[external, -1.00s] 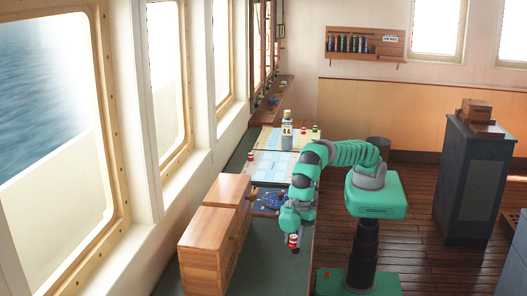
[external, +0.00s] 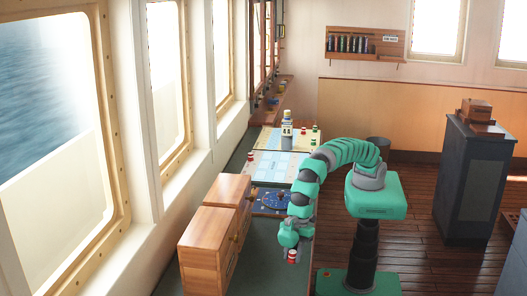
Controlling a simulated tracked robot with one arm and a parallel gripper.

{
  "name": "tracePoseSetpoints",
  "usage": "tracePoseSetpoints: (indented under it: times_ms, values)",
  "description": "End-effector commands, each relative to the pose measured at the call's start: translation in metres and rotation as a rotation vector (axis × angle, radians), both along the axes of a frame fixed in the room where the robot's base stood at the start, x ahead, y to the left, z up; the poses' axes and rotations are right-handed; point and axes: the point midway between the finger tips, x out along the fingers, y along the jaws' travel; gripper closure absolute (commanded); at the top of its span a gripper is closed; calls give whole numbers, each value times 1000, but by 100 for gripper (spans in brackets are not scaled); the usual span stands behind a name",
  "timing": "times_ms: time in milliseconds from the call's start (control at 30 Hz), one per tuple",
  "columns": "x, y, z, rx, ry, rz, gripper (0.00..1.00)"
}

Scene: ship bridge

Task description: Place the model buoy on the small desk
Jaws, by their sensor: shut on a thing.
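A small red and white model buoy (external: 292,257) hangs at the end of my gripper (external: 291,250), which is shut on it. The jaws are small and partly hidden by the wrist. The buoy shows in front of the long green-topped counter's (external: 262,262) right edge; whether it touches anything is not clear. A narrow dark grey stand (external: 464,185) at the right may be the small desk, but I cannot tell for sure. It stands well away from my gripper.
Wooden drawer boxes (external: 208,247) stand on the counter left of my gripper. Charts (external: 275,165), a blue round chart (external: 270,201), a lighthouse-like model (external: 287,126) and several small red or green pieces lie farther back. A wooden box (external: 476,111) tops the grey stand.

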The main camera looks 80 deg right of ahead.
Motion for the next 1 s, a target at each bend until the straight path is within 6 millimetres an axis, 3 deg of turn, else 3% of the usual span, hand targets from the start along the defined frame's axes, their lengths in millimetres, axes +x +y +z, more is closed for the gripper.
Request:
tracePoseSetpoints:
  times_ms: [200,667,700,733,1000]
  values:
    - [-1,-1,-29,-5,2,0,95]
    - [0,-1,-36,-2,1,0,95]
    - [0,-1,-35,-2,1,0,60]
    - [0,-1,-35,-2,1,0,51]
    - [0,0,-35,-2,1,0,49]
